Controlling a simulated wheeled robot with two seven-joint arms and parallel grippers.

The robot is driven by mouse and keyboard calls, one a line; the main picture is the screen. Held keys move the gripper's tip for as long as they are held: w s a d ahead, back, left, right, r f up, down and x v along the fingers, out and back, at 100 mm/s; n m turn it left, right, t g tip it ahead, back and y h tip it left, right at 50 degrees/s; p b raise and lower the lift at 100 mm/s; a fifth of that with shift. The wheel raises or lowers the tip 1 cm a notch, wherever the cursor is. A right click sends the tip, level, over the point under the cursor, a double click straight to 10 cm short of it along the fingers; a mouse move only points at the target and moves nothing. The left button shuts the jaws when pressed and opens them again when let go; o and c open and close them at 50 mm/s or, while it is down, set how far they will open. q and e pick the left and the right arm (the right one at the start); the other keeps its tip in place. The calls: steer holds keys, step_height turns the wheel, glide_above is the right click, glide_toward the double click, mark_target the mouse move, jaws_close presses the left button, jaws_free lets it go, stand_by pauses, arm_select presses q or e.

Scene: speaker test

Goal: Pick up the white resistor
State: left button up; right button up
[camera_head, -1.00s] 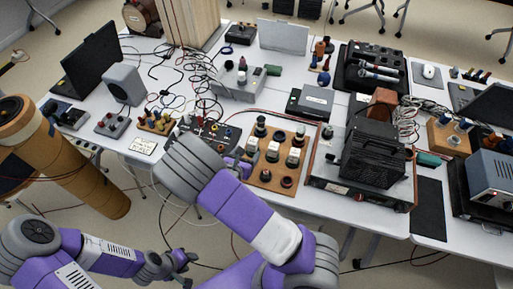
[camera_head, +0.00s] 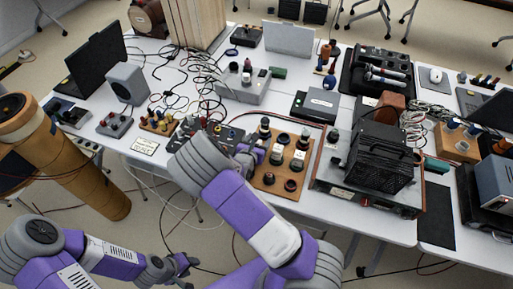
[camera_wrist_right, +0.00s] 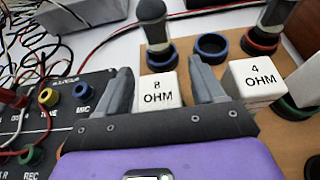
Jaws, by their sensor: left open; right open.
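In the right wrist view a white resistor block marked 8 OHM (camera_wrist_right: 158,95) sits on a wooden board (camera_wrist_right: 230,130). A second white block marked 4 OHM (camera_wrist_right: 257,78) sits to its right. My right gripper (camera_wrist_right: 160,68) is open, and the 8 OHM block shows between its two fingers; I cannot tell if they touch it. In the head view my right gripper (camera_head: 252,153) is over the left side of the board (camera_head: 268,184), with white blocks (camera_head: 298,159) to its right. My left gripper (camera_head: 182,264) is open and empty, low in front of the table.
Dark-topped posts and blue and red rings (camera_wrist_right: 212,44) surround the blocks. A black panel with coloured sockets (camera_wrist_right: 65,110) lies left of the board. A black finned device (camera_head: 377,160) stands right of it. Loose cables (camera_head: 200,75) cover the table behind.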

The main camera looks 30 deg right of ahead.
steer(key=c, duration=1.1)
